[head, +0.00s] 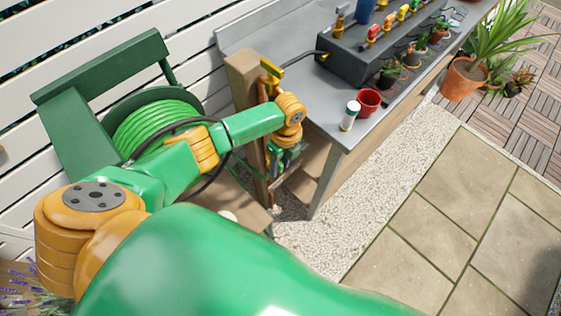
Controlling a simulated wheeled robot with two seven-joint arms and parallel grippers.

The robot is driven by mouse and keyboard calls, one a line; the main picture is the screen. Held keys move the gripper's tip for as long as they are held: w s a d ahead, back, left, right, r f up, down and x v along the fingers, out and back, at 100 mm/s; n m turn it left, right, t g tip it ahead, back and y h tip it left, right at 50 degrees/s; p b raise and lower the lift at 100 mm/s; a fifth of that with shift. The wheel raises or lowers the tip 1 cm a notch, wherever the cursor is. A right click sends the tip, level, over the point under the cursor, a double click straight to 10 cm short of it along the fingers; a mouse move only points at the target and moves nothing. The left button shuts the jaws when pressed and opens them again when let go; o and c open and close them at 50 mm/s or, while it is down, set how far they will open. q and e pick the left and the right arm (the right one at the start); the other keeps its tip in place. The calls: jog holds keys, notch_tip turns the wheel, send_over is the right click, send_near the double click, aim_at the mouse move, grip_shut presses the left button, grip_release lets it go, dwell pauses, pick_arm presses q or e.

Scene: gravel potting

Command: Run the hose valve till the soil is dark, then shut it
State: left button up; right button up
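A wooden post (243,78) stands at the left end of the grey bench, with brass and copper pipe fittings and a yellow lever (270,69) at its top. My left gripper (284,158) is low beside the post, below my orange wrist. Its fingers are small and partly hidden, so I cannot tell whether they are open or touching a valve part. A green hose (150,125) is coiled on a reel. A red pot (369,102) stands on the bench; its soil cannot be made out clearly. My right gripper is not in view.
A white and green container (350,115) stands near the bench's front corner, beside the red pot. A dark grey box (352,62) with several coloured valves and small potted plants are farther back. Gravel (335,225) and paving (425,235) in front are clear.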

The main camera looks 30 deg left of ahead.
aim_at(280, 164)
pick_arm(q)
notch_tip(280, 164, up, 3)
jog(key=shift+r+p, duration=0.2)
jog(key=shift+p, duration=0.2)
jog(key=s+d+r+p, duration=0.3)
jog(key=s+d+r, duration=0.2)
jog(key=s+r, duration=0.4)
jog(key=s, duration=0.4)
jog(key=shift+d+r, duration=0.2)
jog(key=shift+r, duration=0.15)
